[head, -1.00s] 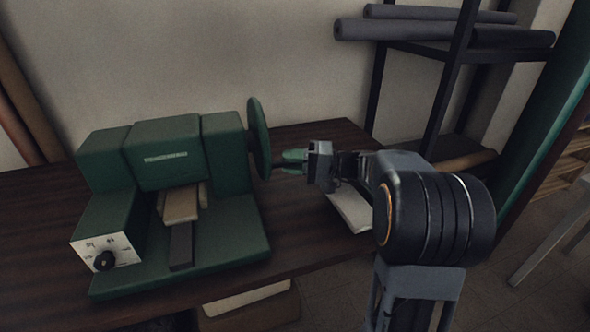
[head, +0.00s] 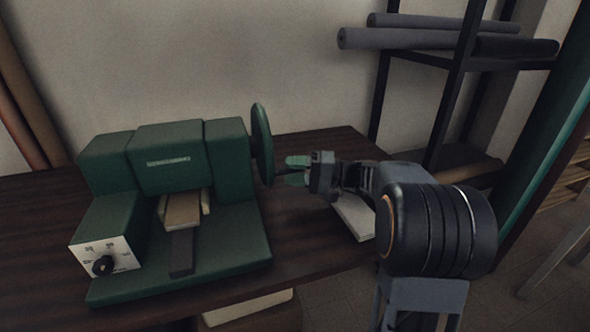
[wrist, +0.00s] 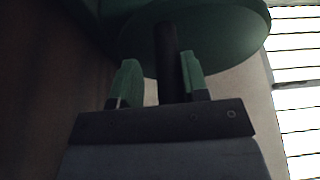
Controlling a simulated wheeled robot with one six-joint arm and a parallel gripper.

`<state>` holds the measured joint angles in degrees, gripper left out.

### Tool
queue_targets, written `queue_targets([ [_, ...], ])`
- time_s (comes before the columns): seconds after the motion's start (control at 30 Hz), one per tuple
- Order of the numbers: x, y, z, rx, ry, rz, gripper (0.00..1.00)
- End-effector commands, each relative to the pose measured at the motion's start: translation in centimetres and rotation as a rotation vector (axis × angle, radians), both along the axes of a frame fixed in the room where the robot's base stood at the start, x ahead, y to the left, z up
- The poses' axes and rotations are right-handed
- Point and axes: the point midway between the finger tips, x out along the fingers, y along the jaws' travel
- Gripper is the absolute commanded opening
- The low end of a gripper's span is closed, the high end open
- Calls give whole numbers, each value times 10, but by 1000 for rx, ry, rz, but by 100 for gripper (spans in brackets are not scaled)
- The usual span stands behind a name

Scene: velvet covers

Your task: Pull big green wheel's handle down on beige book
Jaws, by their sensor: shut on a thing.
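The big green wheel (head: 262,145) stands edge-on at the right side of the green press (head: 165,160). Its dark handle (wrist: 168,60) sticks out toward my gripper in the wrist view. My gripper (head: 296,170) is shut on the handle, with the green finger pads on either side of it; in the wrist view the handle lies closer to the right pad (wrist: 190,75). The beige book (head: 183,209) lies in the press under its green head, on a dark strip. The wheel's far face and most of the handle are hidden in the head view.
The press has a white panel with a black knob (head: 103,265) at front left. A pale flat item (head: 355,218) lies on the dark table (head: 300,235) below my arm. A black rack (head: 452,90) with grey rolls stands behind right.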

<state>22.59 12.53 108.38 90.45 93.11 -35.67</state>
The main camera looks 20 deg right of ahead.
Motion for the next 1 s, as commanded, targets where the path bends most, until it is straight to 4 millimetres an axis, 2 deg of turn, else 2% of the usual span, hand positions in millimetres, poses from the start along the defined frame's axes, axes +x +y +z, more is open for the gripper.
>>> queue_targets([
  [0.03, 1, 0, -3, -2, 6, -2, 39],
  [0.13, 0, 0, -2, -2, 4, -2, 48],
  [0.43, 0, -1, 1, 0, -3, -1, 48],
  [0.53, -2, -7, 1, 0, -4, -2, 48],
  [0.67, -9, -26, 1, 0, -4, -5, 48],
  [1.0, -32, -90, -2, 0, -3, -5, 48],
])
